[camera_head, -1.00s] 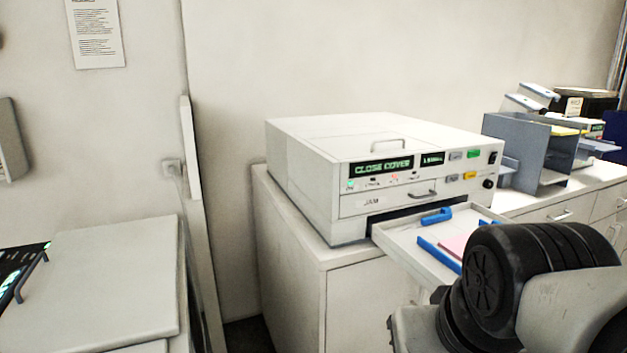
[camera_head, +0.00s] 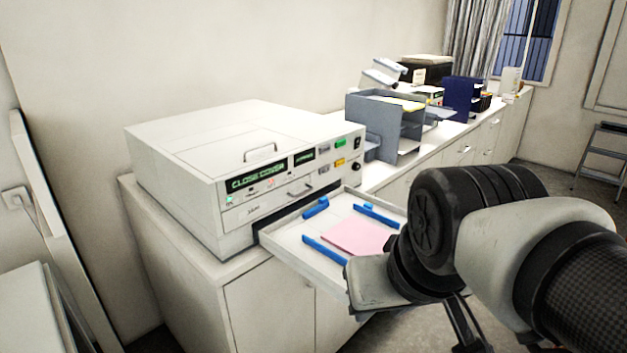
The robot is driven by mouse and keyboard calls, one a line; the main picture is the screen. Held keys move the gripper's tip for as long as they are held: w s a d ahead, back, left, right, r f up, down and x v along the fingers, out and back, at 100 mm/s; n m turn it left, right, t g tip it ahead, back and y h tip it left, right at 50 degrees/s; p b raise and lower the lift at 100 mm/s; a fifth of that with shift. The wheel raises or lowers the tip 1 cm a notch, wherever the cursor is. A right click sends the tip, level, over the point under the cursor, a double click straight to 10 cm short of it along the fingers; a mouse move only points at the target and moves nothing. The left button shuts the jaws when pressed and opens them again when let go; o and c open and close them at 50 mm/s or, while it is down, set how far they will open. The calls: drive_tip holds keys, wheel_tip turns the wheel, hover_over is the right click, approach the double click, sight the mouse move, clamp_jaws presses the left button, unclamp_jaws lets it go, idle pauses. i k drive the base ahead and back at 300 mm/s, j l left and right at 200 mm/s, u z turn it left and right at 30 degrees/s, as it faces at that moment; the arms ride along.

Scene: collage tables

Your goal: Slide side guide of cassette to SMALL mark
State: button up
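The cassette (camera_head: 290,247) is a white tray pulled out from the front of the white printer. It holds a pink sheet (camera_head: 358,238). Blue guides stand in it: a long one (camera_head: 325,250) along the sheet's near left side, one (camera_head: 376,215) on the sheet's far side, and a short one (camera_head: 316,208) at the end by the printer. I cannot read any size marks. My arm covers the cassette's right end.
The printer (camera_head: 190,165) shows "CLOSE COVER" and stands on a white cabinet (camera_head: 190,280). A grey paper sorter (camera_head: 385,125) and other office items line the counter to the right. Open floor and a step stool (camera_head: 603,155) are at the far right.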

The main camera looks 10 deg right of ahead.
sight(367, 209)
drive_tip(key=z, duration=0.4)
drive_tip(key=i+j, duration=0.15)
drive_tip(key=i, duration=0.35)
drive_tip(key=i+j+z, duration=0.1)
drive_tip(key=i, duration=0.4)
